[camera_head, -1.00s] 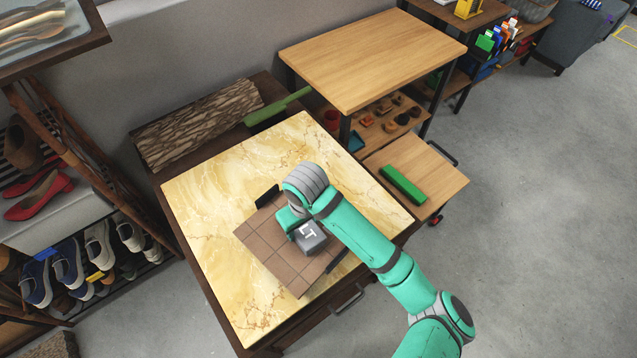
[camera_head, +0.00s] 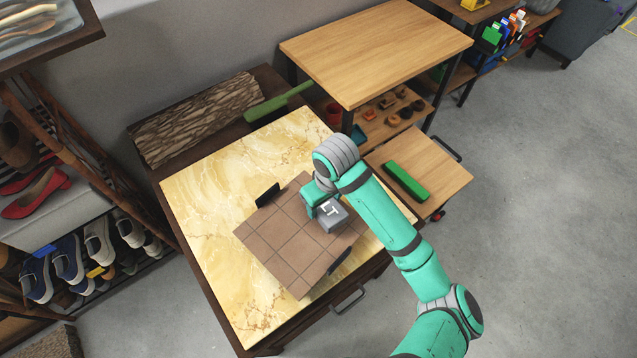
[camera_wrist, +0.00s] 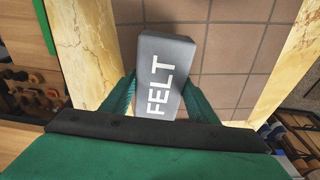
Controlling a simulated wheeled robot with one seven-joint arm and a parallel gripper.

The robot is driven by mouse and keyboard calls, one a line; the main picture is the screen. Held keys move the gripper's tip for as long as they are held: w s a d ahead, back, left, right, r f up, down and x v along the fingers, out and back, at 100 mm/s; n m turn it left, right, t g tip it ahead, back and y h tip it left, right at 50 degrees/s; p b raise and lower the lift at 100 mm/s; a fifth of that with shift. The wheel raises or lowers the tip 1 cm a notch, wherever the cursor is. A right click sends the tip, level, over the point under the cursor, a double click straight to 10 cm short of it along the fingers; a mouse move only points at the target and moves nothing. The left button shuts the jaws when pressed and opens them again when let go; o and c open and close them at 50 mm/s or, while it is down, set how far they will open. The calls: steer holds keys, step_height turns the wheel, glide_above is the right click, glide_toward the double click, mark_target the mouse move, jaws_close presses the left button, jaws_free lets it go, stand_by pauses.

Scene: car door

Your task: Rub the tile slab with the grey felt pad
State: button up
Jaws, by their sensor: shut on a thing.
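The brown tile slab (camera_head: 285,245) lies on the yellow marbled top of a low cabinet, between two black clamp-like pieces, the upper one (camera_head: 268,195) and the lower one (camera_head: 340,261). The grey felt pad (camera_head: 332,217) is at the slab's right part in the head view. In the wrist view the pad (camera_wrist: 160,80) shows the white word FELT, with the tile grid behind it. My gripper (camera_wrist: 155,95) is shut on the pad, a finger on each side. The pad's underside is hidden, so I cannot tell whether it touches the tiles.
The marbled top (camera_head: 210,190) has bare room left of the slab. A green-handled brush (camera_head: 278,101) and a bark-like log (camera_head: 200,118) lie behind it. A wooden side surface with a green block (camera_head: 405,181) stands at right. A shoe rack is at far left.

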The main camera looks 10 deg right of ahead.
steer(key=shift+d+r, duration=0.1)
steer(key=shift+r, duration=0.25)
steer(key=shift+s+r, duration=0.25)
steer(key=shift+r, duration=0.55)
steer(key=shift+a+r, duration=0.25)
steer(key=shift+r, duration=0.5)
steer(key=shift+d+r, duration=0.15)
steer(key=shift+r, duration=0.9)
steer(key=shift+w, duration=0.1)
